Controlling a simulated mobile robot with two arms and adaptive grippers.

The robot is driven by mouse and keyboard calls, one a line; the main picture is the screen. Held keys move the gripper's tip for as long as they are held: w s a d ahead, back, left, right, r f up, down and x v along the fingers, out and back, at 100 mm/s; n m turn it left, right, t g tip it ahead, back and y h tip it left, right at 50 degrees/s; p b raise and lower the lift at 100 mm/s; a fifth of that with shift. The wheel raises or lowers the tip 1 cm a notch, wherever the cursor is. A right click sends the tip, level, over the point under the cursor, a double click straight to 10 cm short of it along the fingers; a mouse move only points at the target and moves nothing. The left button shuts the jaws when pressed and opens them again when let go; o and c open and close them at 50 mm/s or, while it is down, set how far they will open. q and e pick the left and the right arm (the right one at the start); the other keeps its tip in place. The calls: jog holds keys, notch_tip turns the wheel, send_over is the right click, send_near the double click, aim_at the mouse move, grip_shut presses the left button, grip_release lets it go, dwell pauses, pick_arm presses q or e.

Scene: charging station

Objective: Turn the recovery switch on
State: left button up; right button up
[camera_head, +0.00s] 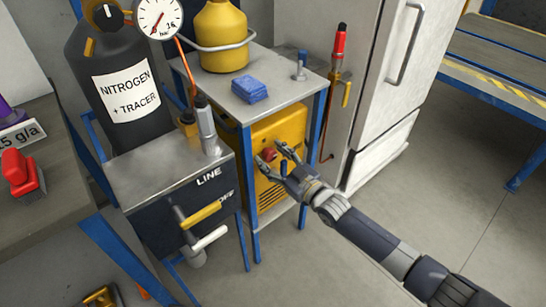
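The yellow recovery unit (291,124) stands on the lower part of a blue-framed metal stand. A red knob (269,153) shows on its front, which I take to be the recovery switch; its on or off marking is too small to read. My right gripper (271,156) is open, with its fingers spread in front of the yellow unit. The red knob shows between the two fingertips; I cannot tell whether they touch it. The fingers and wrist hide part of the unit's front. My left gripper is not in view.
A steel-topped box (165,180) labelled LINE and OFF, with yellow and white handles, stands left of the unit. Behind it is a dark nitrogen cylinder (90,60). The stand's top (285,95) holds a yellow tank (222,38) and blue sponge (249,89). A white fridge (395,100) stands right.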

jog(key=shift+s, duration=0.1)
jog(key=v, duration=1.2)
